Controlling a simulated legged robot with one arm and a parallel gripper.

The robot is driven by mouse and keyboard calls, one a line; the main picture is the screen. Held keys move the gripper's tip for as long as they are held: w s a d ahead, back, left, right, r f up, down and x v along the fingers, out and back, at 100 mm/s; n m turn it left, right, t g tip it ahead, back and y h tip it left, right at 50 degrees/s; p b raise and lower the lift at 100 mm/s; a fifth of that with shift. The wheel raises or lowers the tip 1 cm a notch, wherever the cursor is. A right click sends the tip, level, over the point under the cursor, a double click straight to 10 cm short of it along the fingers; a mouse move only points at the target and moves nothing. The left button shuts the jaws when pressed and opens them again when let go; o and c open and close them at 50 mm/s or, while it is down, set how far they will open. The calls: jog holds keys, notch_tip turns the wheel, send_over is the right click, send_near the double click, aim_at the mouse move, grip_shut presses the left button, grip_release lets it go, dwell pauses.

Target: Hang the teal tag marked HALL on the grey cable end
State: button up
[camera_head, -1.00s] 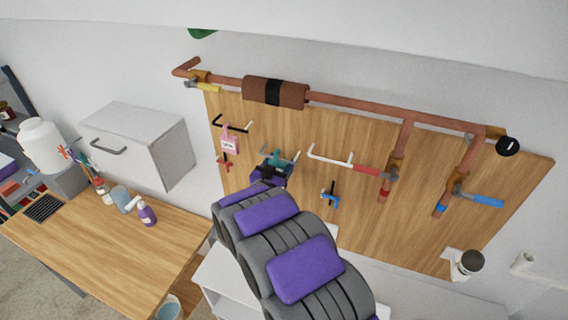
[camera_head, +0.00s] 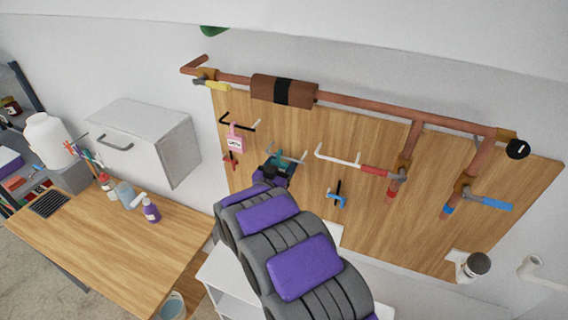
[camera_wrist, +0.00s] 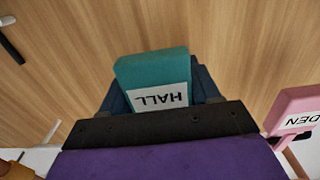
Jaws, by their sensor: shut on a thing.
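The teal tag marked HALL (camera_wrist: 152,70) is held between the fingers of my gripper (camera_wrist: 158,100). In the wrist view its lettering is upside down. My gripper (camera_head: 274,173) is shut on the tag in front of the wooden board in the head view, where only a small teal patch (camera_head: 281,161) of the tag shows. The grey cable end (camera_head: 300,157) sticks out from the board right at the gripper, partly hidden behind the tag. I cannot tell whether the tag touches it or is around it.
A pink tag (camera_head: 236,143) hangs on the black cable end (camera_head: 240,123) to the left; it shows in the wrist view (camera_wrist: 294,110). A white cable end (camera_head: 338,157) and a blue-black fitting (camera_head: 337,196) are to the right. Copper pipes (camera_head: 370,107) run above.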

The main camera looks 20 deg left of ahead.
jog(key=shift+a+f, duration=0.2)
jog(key=shift+f, duration=0.05)
jog(key=shift+d+f, duration=0.15)
jog(key=shift+d, duration=0.6)
jog(key=shift+a+f, duration=0.15)
jog(key=shift+a, duration=0.25)
jog(key=o, duration=0.9)
jog(key=shift+a, duration=0.2)
jog(key=o, duration=0.3)
jog(key=shift+d, duration=0.45)
jog(key=s+b, duration=0.1)
jog(key=s, duration=0.4)
jog(key=s+a+b, duration=0.1)
jog(key=s, duration=0.5)
jog(key=s+a+b, duration=0.1)
jog(key=s+b, duration=0.1)
jog(key=s, duration=0.4)
jog(key=shift+s, duration=0.1)
